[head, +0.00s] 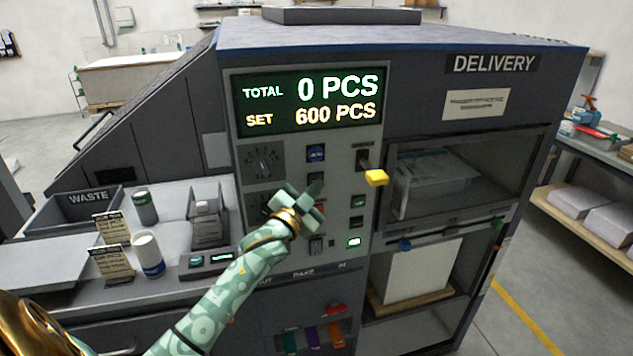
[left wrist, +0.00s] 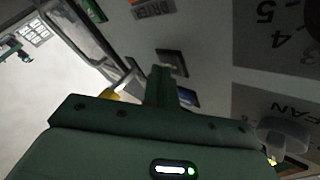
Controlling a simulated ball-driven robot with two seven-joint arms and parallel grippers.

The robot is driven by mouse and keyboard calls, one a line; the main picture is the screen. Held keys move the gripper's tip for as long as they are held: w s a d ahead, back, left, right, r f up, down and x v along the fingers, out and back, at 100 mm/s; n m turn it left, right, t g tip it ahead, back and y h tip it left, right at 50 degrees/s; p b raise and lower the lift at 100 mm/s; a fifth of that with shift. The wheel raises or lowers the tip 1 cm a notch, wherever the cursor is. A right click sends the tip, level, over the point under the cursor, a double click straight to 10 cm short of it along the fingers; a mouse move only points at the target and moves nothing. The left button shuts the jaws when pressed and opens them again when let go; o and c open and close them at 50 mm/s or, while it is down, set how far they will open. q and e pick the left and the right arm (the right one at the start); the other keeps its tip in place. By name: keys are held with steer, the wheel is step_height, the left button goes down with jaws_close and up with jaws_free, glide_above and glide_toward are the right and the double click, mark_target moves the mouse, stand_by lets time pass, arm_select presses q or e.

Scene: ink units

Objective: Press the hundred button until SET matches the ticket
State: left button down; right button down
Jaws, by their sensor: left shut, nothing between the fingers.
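The display (head: 308,100) reads TOTAL 0 PCS and SET 600 PCS. Below it, the control panel (head: 336,190) carries several small buttons, including a blue one (head: 316,153). I cannot read which is the hundred button. My left gripper (head: 316,188) is shut and empty, its tips in front of the panel, over or near a dark button below the blue one. In the left wrist view, the shut fingers (left wrist: 160,84) point at the panel beside a dark square button (left wrist: 172,62); contact cannot be told. Small printed cards (head: 110,229) stand at left, too small to read; which is the ticket is unclear.
A yellow-tipped lever (head: 376,177) sticks out right of the buttons. Rotary knobs (head: 263,160) are to the left. The delivery window (head: 463,180) is at right.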

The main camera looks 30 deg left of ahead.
arm_select(q)
steer(key=shift+a, duration=0.1)
stand_by(0.5)
steer(key=shift+s+d+p, duration=0.5)
steer(key=shift+s+d, duration=0.05)
steer(key=shift+d, duration=0.1)
steer(key=s+d+p, duration=0.2)
steer(key=s+d, duration=0.1)
steer(key=shift+s+d, duration=0.1)
steer(key=shift+d, duration=0.3)
stand_by(0.7)
